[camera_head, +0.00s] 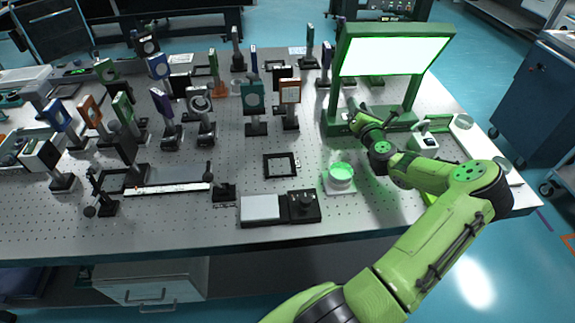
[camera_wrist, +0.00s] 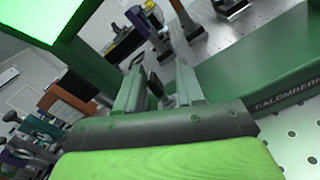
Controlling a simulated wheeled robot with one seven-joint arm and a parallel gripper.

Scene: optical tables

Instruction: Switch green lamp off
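The green lamp (camera_head: 345,85) stands at the back right of the optical table, and its wide panel glows white. In the wrist view its green frame (camera_wrist: 92,68) rises on the left with a lit edge, and its lettered green base (camera_wrist: 255,70) lies on the right. My gripper (camera_head: 354,108) is low in front of the lamp, by the left part of its base. In the wrist view my gripper (camera_wrist: 158,78) has its two fingers apart. A small dark rounded part (camera_wrist: 155,84) shows between them; I cannot tell whether they touch it. The lamp's switch is not clearly visible.
A round device with a green glowing top (camera_head: 341,174) stands left of my arm. A small white-and-green device (camera_head: 427,141) stands right of my gripper. Several optic mounts crowd the left and middle of the table (camera_head: 240,160).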

